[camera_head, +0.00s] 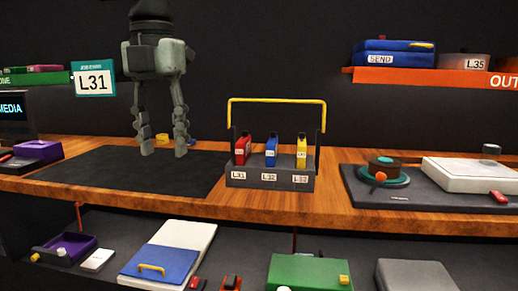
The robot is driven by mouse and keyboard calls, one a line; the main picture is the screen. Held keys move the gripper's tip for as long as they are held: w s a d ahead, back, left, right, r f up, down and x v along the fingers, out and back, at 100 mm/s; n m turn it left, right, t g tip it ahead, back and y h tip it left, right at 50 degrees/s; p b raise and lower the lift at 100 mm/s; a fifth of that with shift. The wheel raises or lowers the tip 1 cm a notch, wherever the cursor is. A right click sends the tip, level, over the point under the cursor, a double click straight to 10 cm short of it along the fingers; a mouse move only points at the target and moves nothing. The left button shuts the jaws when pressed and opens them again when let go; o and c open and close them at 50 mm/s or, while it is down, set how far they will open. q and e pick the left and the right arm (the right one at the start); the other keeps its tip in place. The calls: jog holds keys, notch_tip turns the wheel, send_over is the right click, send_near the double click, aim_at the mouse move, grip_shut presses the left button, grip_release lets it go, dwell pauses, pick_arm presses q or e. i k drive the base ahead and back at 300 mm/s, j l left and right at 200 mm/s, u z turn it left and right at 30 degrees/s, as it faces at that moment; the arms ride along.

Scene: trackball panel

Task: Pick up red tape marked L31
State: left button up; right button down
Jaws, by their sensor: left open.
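The red tape (241,152) stands upright in the left slot of a dark caddy (246,182) on the wooden bench, above a label reading L31. My left gripper (166,149) hangs fingers-down over the dark mat, left of the caddy and apart from it. Its two fingers are spread and hold nothing. The lower part of the red tape is hidden by the caddy's front wall. My right gripper is not in view.
A blue tape (271,153) and a yellow tape (302,153) stand in the caddy's other slots. A yellow handle (277,101) arches over all three. A sign (94,80) reads L31. The dark mat (110,172) is mostly clear. A turntable-like device (383,172) sits right.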

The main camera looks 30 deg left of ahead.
aim_at(244, 147)
jog(key=i, duration=0.9)
